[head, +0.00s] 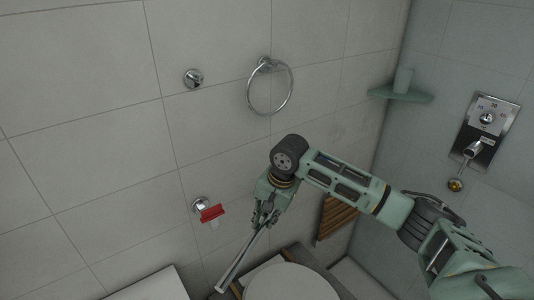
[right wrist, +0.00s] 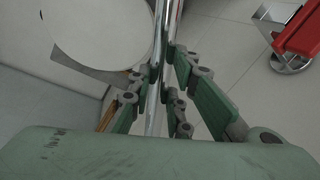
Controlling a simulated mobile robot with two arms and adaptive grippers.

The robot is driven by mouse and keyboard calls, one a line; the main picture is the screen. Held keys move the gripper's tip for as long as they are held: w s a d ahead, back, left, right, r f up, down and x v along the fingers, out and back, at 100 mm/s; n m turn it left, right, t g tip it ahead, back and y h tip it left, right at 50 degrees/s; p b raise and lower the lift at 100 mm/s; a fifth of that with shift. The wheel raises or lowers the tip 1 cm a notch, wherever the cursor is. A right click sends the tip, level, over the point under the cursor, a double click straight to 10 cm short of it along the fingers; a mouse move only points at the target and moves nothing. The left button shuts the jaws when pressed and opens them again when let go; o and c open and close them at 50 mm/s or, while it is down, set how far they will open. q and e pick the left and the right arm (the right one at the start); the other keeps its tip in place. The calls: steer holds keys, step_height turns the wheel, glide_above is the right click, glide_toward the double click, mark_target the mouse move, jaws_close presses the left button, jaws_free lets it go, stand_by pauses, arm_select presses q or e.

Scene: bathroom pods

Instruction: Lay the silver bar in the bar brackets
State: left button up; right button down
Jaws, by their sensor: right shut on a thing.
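The silver bar (head: 238,266) is a thin, shiny rod, tilted, running down and left from my right gripper (head: 265,217) in the head view. The gripper is shut on it, and its green finger links sit on both sides of the bar (right wrist: 157,85) in the right wrist view. Two round chrome wall mounts, one upper (head: 193,78) and one lower (head: 200,204), show left of the gripper. They may be the bar brackets, but I cannot tell for sure. The bar is apart from both. My left gripper is not in view.
A red piece (head: 212,213) is at the lower mount. A chrome towel ring (head: 270,92) hangs above my arm. A green corner shelf (head: 400,93) and shower valve (head: 487,125) are right. A round white lid (head: 292,283) lies below the gripper.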

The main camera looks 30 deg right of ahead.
steer(key=w+d+r+m+t+h+p, duration=0.15)
steer(key=w+d+r+m+p, duration=0.35)
steer(key=w+r, duration=0.7)
arm_select(q)
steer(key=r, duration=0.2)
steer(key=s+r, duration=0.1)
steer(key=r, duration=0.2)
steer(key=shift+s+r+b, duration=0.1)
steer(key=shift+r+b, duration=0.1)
steer(key=shift+b, duration=0.2)
arm_select(e)
steer(key=shift+m+t+y, duration=0.25)
steer(key=shift+m+t, duration=0.05)
steer(key=shift+t, duration=0.15)
steer(key=f, duration=0.1)
steer(key=s+f, duration=0.2)
steer(key=f, duration=0.1)
steer(key=shift+s+d, duration=0.2)
steer(key=shift+d, duration=0.15)
steer(key=shift+a, duration=0.1)
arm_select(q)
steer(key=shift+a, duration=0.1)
arm_select(e)
steer(key=shift+f, duration=0.1)
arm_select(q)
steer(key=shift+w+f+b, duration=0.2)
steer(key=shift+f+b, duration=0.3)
arm_select(e)
steer(key=shift+f, duration=2.4)
